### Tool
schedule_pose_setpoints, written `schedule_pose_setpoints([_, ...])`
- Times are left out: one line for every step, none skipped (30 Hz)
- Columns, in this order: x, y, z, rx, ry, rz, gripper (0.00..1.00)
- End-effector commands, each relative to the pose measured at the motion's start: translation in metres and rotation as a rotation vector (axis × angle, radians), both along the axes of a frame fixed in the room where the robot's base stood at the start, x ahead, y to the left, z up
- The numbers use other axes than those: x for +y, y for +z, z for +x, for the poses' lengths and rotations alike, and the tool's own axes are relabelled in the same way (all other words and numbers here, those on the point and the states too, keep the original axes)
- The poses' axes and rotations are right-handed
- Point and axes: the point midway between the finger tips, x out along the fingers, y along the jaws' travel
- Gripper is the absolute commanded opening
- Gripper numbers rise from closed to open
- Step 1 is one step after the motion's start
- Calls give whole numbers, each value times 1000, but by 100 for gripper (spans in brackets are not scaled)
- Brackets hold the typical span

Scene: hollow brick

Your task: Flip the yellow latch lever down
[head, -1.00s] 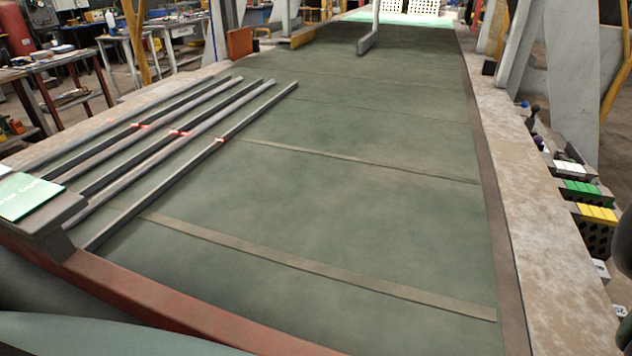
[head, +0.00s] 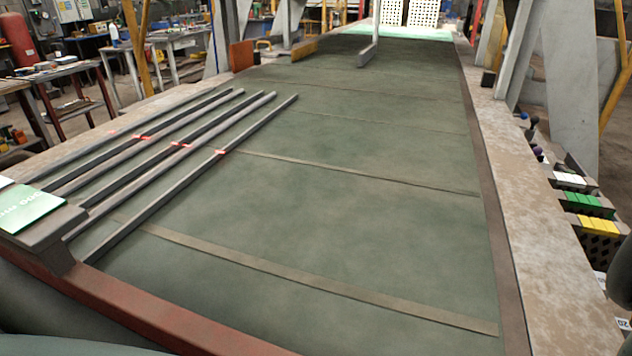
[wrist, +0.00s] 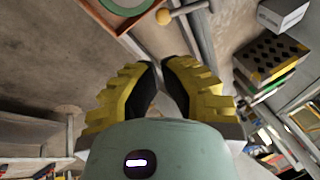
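In the wrist view, my gripper (wrist: 160,65) has yellow ribbed fingers with black pads. Its tips lean together with only a thin gap, and nothing shows between them. Beyond the tips, at the top, is a pale lever arm with a yellow ball knob (wrist: 163,16). It stands apart from the fingers; I cannot tell whether this is the yellow latch lever or how it is set. In the head view, small dark-knobbed handles (head: 533,119) show at the right edge of the bench, but no yellow lever is clear there. My gripper is not visible in the head view.
A long green-topped bench (head: 340,220) fills the head view, with several grey bars (head: 180,150) at left. Perforated blocks with white, green and yellow tops (head: 598,226) sit beyond its right edge. A similar block (wrist: 270,58) shows at the wrist view's upper right.

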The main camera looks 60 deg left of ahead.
Motion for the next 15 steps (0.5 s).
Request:
schedule_pose_setpoints([0, 6, 1, 0, 4, -1, 0])
schedule_pose_setpoints([-2, 10, 1, -1, 4, -2, 0])
schedule_pose_setpoints([-4, 14, 1, -2, 3, -4, 0])
schedule_pose_setpoints([-4, 15, 1, -2, 5, -5, 0])
schedule_pose_setpoints([-5, 17, 0, -1, 5, -4, 0])
schedule_pose_setpoints([-6, 19, -1, 0, 4, -2, 0])
schedule_pose_setpoints([-7, 21, -1, 1, 3, -2, 0])
schedule_pose_setpoints([-7, 22, -2, 0, 4, -1, 0])
schedule_pose_setpoints([-7, 24, -2, -1, 5, 0, 0])
schedule_pose_setpoints([-7, 25, -2, -1, 6, 0, 0])
schedule_pose_setpoints([-7, 25, -2, -1, 6, 1, 0])
schedule_pose_setpoints([-8, 26, -2, -1, 6, 1, 0])
schedule_pose_setpoints([-8, 26, -3, -1, 6, 1, 0])
schedule_pose_setpoints([-8, 26, -3, -1, 6, 1, 0])
schedule_pose_setpoints([-8, 26, -3, 0, 7, 0, 0])
